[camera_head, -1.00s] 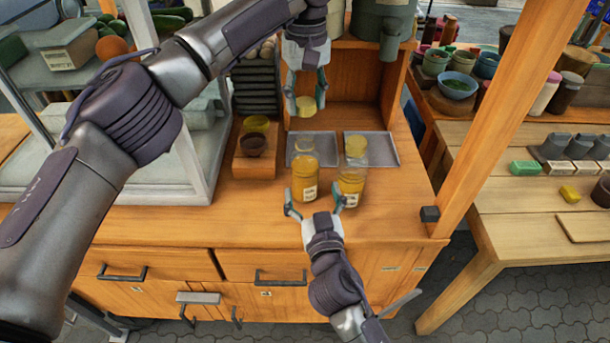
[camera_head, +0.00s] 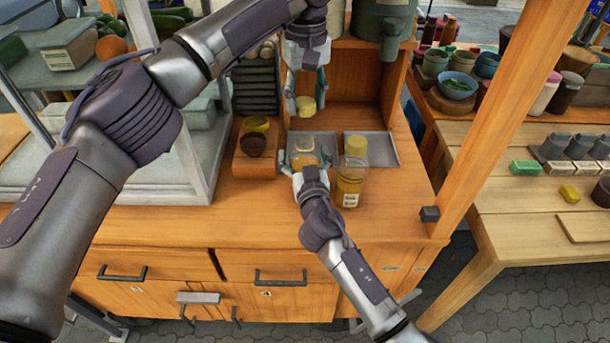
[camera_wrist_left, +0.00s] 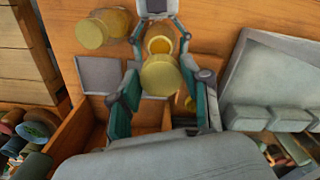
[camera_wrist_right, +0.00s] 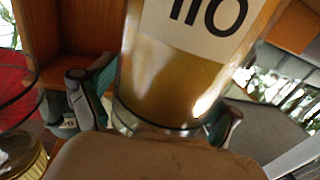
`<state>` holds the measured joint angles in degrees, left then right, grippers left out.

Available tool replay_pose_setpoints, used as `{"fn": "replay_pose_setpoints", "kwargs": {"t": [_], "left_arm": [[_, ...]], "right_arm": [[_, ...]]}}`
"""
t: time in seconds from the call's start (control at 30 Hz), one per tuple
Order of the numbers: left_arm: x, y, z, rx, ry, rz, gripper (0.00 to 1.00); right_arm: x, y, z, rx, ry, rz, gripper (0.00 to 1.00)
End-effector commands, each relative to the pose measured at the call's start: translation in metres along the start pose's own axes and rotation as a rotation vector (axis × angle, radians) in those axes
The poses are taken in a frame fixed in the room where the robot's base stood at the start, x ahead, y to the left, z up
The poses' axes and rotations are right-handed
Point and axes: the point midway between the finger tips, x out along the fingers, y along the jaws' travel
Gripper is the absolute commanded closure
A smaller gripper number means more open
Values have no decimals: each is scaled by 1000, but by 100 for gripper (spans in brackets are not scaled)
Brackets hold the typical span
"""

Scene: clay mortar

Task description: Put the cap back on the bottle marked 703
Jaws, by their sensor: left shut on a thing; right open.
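A yellow cap (camera_head: 306,105) is held between the fingers of my left gripper (camera_head: 306,96), above the counter and apart from the bottles. The cap also shows in the left wrist view (camera_wrist_left: 161,76), with an open bottle (camera_wrist_left: 160,45) beyond it. In the head view the uncapped glass bottle (camera_head: 305,150) stands upright with yellow contents. My right gripper (camera_head: 304,162) is open, its fingers on either side of this bottle. In the right wrist view the bottle (camera_wrist_right: 165,85) fills the middle; its label is cut off at the top, and the visible marks resemble "110". I cannot confirm 703.
A capped bottle (camera_head: 351,178) with a label stands close on the right. Two grey trays (camera_head: 378,150) lie behind. A wooden block (camera_head: 250,165) with small bowls is at left. The wooden counter front (camera_head: 240,215) is clear.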

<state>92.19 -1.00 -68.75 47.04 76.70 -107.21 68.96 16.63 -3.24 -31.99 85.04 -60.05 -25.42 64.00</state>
Motion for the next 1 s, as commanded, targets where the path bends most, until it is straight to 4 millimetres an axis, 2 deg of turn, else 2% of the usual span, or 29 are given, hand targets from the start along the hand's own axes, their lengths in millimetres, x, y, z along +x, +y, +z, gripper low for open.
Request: {"fn": "replay_pose_setpoints", "kwargs": {"t": [0.17, 0.67, 0.77, 1.0], "left_arm": [[0, 0, 0, 0, 0, 0, 64], [0, 0, 0, 0, 0, 0, 64], [3, 0, 0, 0, -1, 0, 64], [38, 0, 1, 1, -3, -1, 64]], "right_arm": [[0, 0, 0, 0, 0, 0, 10], [0, 0, 0, 0, 0, 0, 93], [0, 0, 0, 0, 0, 0, 94], [0, 0, 0, 0, 0, 0, 94]]}}
